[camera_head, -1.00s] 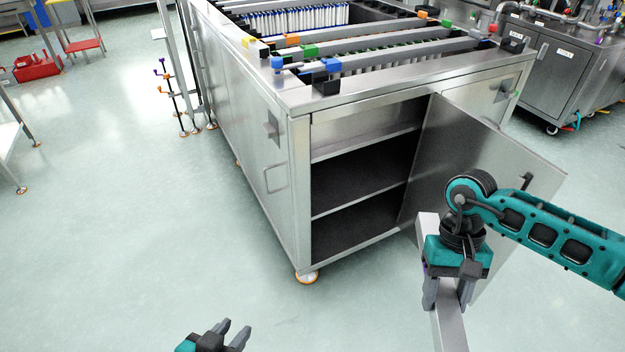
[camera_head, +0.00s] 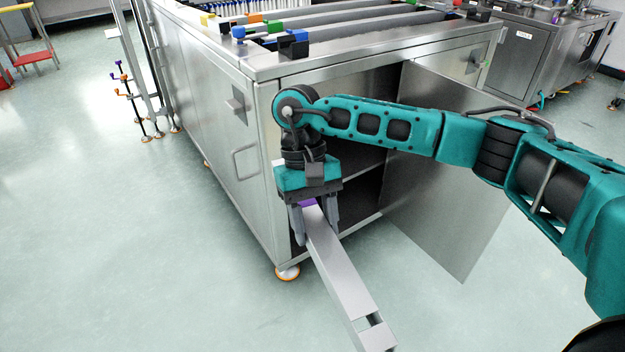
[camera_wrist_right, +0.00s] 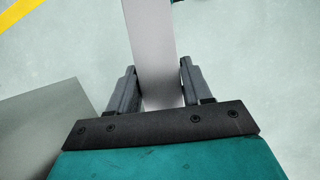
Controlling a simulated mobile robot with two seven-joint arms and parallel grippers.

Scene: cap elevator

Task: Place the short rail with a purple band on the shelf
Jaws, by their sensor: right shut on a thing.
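The short rail (camera_head: 338,270) is a grey metal bar with a purple band (camera_head: 307,203) at the gripped end. My right gripper (camera_head: 316,232) is shut on the rail near that band, in front of the cabinet's opening. The rail's free end slants down toward the front and has a cut-out. In the right wrist view the rail (camera_wrist_right: 150,45) runs between both fingers (camera_wrist_right: 159,88). The shelf (camera_head: 371,157) is inside the open cabinet, partly hidden behind my right arm. My left gripper is out of view.
The steel cabinet (camera_head: 215,105) has its door (camera_head: 450,190) swung open to the right. Coloured-end rails (camera_head: 340,20) lie across its top. A stand with hooks (camera_head: 135,95) is behind left. The floor (camera_head: 120,250) at left is clear.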

